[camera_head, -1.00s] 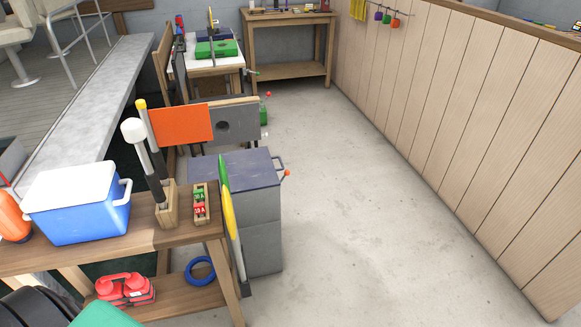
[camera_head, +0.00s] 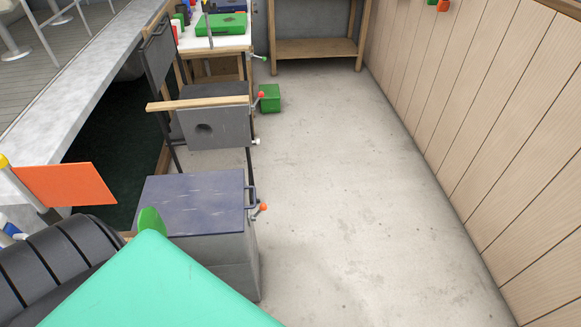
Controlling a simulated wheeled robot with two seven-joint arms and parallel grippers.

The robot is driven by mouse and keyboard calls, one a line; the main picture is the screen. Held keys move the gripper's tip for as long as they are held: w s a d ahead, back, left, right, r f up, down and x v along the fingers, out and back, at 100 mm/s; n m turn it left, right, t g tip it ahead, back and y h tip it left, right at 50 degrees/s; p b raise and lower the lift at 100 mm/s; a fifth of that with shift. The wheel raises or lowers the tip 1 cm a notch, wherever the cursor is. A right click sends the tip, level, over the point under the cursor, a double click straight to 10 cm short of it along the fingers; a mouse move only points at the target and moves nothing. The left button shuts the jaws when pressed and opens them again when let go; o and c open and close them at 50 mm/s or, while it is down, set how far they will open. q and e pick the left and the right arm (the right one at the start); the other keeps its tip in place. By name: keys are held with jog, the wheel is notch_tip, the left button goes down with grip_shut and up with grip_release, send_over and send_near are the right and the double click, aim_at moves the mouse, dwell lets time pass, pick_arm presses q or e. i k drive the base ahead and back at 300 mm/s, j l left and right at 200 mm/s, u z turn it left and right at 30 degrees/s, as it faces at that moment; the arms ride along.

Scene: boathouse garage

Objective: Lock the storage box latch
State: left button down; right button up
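A grey box (camera_head: 228,266) with a dark blue lid (camera_head: 195,202) stands on the floor at lower centre-left. The lid looks shut. A latch (camera_head: 250,198) with a grey bracket sits on its right side, and its short lever ends in an orange-red knob (camera_head: 263,207) that sticks out to the right. I cannot tell from here whether the latch is locked. The lower front of the box is hidden behind my own teal body part. Neither of my grippers is in view.
An orange board (camera_head: 66,185) is at left. The concrete floor (camera_head: 350,210) to the right is clear up to the wooden wall (camera_head: 500,130).

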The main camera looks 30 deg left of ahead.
aim_at(263, 206)
jog(key=i, duration=2.65)
jog(key=u, duration=3.75)
